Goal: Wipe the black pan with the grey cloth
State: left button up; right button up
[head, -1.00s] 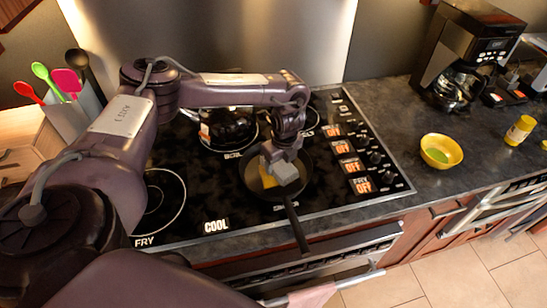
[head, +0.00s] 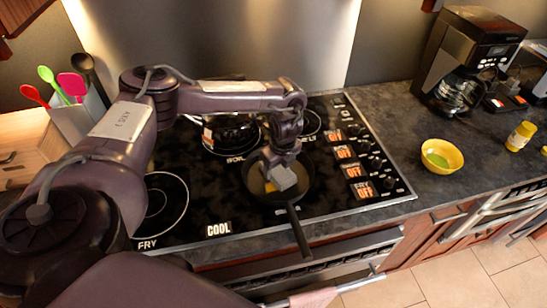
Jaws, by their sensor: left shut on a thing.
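The black pan (head: 256,192) sits on the black stovetop, its handle pointing toward the front edge. My left gripper (head: 282,163) is over the pan, fingers pointing down, shut on the grey cloth (head: 283,178). The cloth looks like a small grey block and is inside the pan's outline, right of its middle. Whether it touches the pan floor I cannot tell. A small yellow patch (head: 269,185) shows in the pan beside the cloth, partly hidden by it. My right gripper is not in view.
A dark pot (head: 229,132) stands on the back burner behind my left forearm. A yellow bowl (head: 441,156), a yellow-capped bottle (head: 520,136) and a coffee maker (head: 464,62) are on the right counter. A utensil holder (head: 80,117) stands at left.

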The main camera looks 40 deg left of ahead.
aim_at(284, 175)
pick_arm(q)
jog(key=shift+w+d+f, duration=0.1)
jog(key=shift+w+d, duration=0.3)
jog(key=shift+d, duration=0.05)
jog(key=shift+w+r+p, duration=0.1)
jog(key=shift+r+p, duration=0.25)
jog(key=shift+p, duration=0.05)
jog(key=shift+s+d+r+p, duration=0.15)
jog(key=shift+s+d+p, duration=0.25)
jog(key=shift+p, duration=0.1)
jog(key=shift+s+d+p, duration=0.5)
jog(key=shift+d+p, duration=0.05)
jog(key=shift+d, duration=0.05)
jog(key=shift+f, duration=0.3)
jog(key=shift+s, duration=0.15)
